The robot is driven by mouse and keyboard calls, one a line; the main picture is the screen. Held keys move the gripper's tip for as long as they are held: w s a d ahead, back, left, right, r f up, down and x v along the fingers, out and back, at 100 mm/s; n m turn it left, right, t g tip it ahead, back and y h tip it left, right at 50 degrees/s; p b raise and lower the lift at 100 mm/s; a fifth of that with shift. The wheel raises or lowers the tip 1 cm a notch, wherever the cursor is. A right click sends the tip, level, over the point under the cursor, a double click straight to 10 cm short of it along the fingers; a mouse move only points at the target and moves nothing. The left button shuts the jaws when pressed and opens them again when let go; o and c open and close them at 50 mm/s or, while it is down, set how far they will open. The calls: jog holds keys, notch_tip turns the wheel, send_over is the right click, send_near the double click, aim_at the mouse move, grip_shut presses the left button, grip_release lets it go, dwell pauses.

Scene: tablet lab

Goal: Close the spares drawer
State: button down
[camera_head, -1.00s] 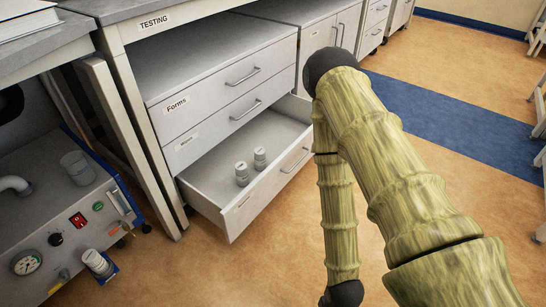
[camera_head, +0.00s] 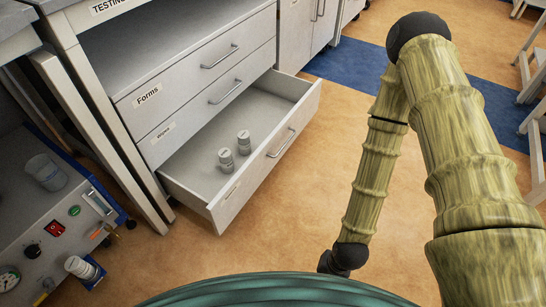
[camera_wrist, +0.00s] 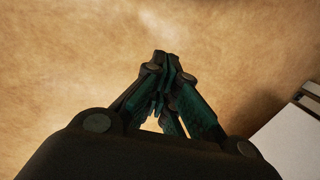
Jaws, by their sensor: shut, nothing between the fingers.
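The lowest drawer (camera_head: 278,160) of the grey cabinet is pulled out, and its label is too small to read. Two small white containers (camera_head: 226,160) stand inside it. The drawer has a bar handle (camera_head: 282,143) on its front. The drawers above it, one labelled Forms (camera_head: 190,75), are shut. My gripper (camera_wrist: 162,62) shows in the wrist view, its fingers together and empty above the tan floor. A pale flat surface with a corner shows at the right of that view; I cannot tell for sure that it is the drawer. My gripper is hidden in the head view.
A bench unit with a gauge, a red switch (camera_head: 57,229) and a beaker (camera_head: 46,172) stands at the left. A table leg (camera_head: 100,140) stands between it and the cabinet. Open floor (camera_head: 300,220) lies before the drawer. White stools stand at the far right.

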jog(key=w+a+r+m+t+y+p, duration=0.1)
jog(key=w+a+r+m+y, duration=0.15)
jog(key=w+r+m, duration=0.35)
jog(key=w+a+r+m+t+y, duration=0.1)
jog(key=w+a+m, duration=0.25)
jog(key=w, duration=0.55)
jog(key=w+a+r+m+t+y+p, duration=0.1)
jog(key=w+a+r+m, duration=0.1)
jog(key=w+r+m, duration=0.4)
jog(key=w+d+r+m+t+y, duration=0.25)
jog(key=w+r+m, duration=0.3)
jog(key=w, duration=0.45)
jog(key=n+h+b, duration=0.1)
jog(key=b, duration=0.4)
send_near(258, 160)
jog(key=shift+x, duration=2.5)
jog(key=shift+w+d, duration=0.1)
jog(key=shift+d, duration=0.05)
